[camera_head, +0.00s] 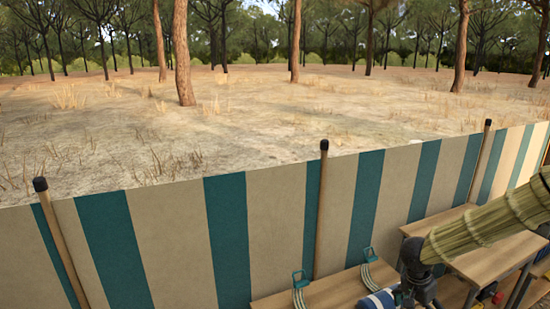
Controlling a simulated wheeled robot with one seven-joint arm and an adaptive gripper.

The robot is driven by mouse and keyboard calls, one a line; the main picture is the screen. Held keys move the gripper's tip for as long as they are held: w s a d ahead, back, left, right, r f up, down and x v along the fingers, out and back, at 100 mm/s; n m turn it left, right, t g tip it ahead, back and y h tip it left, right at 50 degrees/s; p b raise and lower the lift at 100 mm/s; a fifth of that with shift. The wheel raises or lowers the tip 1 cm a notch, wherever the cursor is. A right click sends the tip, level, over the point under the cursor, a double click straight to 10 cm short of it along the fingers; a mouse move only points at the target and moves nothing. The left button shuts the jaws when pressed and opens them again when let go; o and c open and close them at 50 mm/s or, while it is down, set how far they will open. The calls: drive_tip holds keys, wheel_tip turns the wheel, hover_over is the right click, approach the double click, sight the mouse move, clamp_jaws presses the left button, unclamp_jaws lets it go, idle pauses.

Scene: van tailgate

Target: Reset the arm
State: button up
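A dark jointed part that looks like the end of my arm, with my gripper (405,296), is low at the right in the head view. Its fingers are small and partly cut off by the bottom edge, so I cannot tell whether they are open or shut. A thick straw-coloured ribbed cylinder (490,222) slopes from the right edge down to this dark part. A blue and white object (378,300) shows right beside the gripper at the bottom edge. I cannot tell whether they touch.
A striped teal and beige windbreak (270,228) with wooden poles (321,205) crosses the view. Before it stand a low wooden surface (334,289) with two teal-handled items (299,284) (369,259) and a wooden table (497,259) at right. Dry ground and trees lie beyond.

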drive_tip(key=s+a+f+n+t+h, duration=0.1)
drive_tip(key=s+a+f+n, duration=0.25)
drive_tip(key=s+f, duration=0.35)
drive_tip(key=s+a+f+n+t, duration=0.2)
drive_tip(key=s+a+f+n, duration=0.15)
drive_tip(key=s+f, duration=0.45)
drive_tip(key=s+a+f+n+g+y, duration=0.15)
drive_tip(key=s+a+f, duration=0.35)
drive_tip(key=s, duration=0.5)
drive_tip(key=s+a+f+n+g+y, duration=0.1)
drive_tip(key=s+a+f+n+y, duration=0.15)
drive_tip(key=s+a, duration=0.55)
wheel_tip(320, 180, down, 10)
drive_tip(key=s+d+f+b, duration=0.1)
drive_tip(key=s+d+b, duration=0.15)
drive_tip(key=b, duration=0.75)
wheel_tip(320, 180, up, 14)
drive_tip(key=a+p, duration=0.1)
drive_tip(key=p, duration=1.2)
drive_tip(key=shift+r+n+p, duration=0.15)
drive_tip(key=shift+n+p, duration=0.15)
drive_tip(key=shift+p, duration=0.1)
